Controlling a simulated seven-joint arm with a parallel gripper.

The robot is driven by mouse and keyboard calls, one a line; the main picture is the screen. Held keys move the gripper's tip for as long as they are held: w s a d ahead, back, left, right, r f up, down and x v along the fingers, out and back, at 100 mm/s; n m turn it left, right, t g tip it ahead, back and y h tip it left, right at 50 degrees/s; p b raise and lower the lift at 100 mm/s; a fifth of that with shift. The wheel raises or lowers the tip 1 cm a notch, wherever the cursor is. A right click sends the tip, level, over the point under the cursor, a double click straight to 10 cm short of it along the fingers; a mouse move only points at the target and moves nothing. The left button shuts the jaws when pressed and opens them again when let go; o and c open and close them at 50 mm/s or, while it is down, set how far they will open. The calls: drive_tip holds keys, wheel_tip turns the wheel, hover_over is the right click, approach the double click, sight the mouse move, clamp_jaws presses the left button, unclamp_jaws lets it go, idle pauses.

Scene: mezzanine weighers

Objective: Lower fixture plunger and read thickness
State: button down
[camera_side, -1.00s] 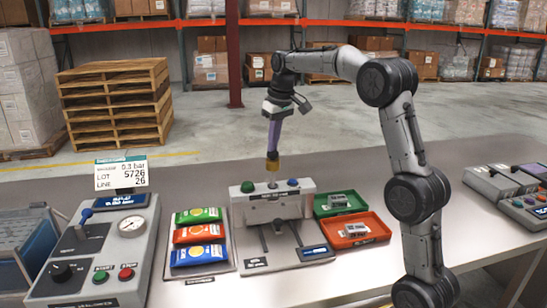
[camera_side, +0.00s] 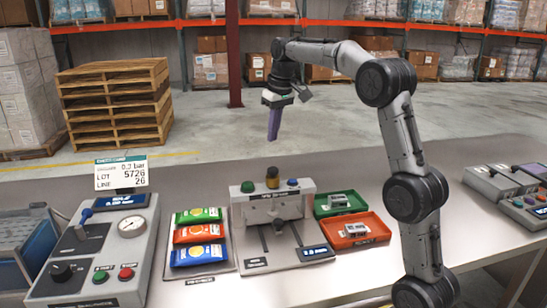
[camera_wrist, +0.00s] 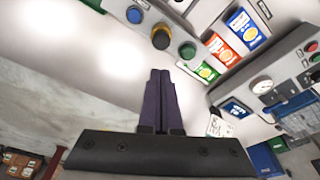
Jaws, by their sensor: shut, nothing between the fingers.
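The fixture (camera_side: 272,208) is a pale box on the bench. Its yellow-and-black plunger knob (camera_side: 272,177) sits low on top, between a green button (camera_side: 248,186) and a blue button (camera_side: 292,183). The wrist view shows the knob (camera_wrist: 161,37) beyond my fingertips. A small blue display (camera_side: 314,250) lies at the fixture's front right; its digits are too small to read. My gripper (camera_side: 272,139) hangs above the knob, apart from it, with purple fingers shut and empty. The fingers (camera_wrist: 160,72) are pressed together in the wrist view.
Green, orange and blue packets (camera_side: 197,234) lie left of the fixture. A green tray (camera_side: 352,198) and a red tray (camera_side: 375,222) hold small parts on its right. A control panel with a gauge (camera_side: 133,226) stands at left. Bare bench lies behind the fixture.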

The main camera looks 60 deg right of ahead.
drive_tip(key=shift+r, duration=2.15)
drive_tip(key=s+a+r+n+t, duration=0.1)
drive_tip(key=s+a+r, duration=0.2)
drive_tip(key=s+a, duration=0.45)
drive_tip(key=s+a+r+n+t, duration=0.1)
drive_tip(key=s+a+r+n, duration=0.1)
drive_tip(key=s+a+r, duration=0.35)
drive_tip(key=s+a+f, duration=0.4)
drive_tip(key=s+f, duration=0.3)
drive_tip(key=f, duration=0.3)
drive_tip(key=s+a+f+t, duration=0.1)
drive_tip(key=s+a+f, duration=0.2)
drive_tip(key=s+f, duration=0.5)
wheel_tip(320, 180, down, 2)
drive_tip(key=shift+s+a+f+y, duration=0.2)
drive_tip(key=shift+a+y, duration=0.1)
drive_tip(key=shift+a, duration=0.1)
idle(2.2)
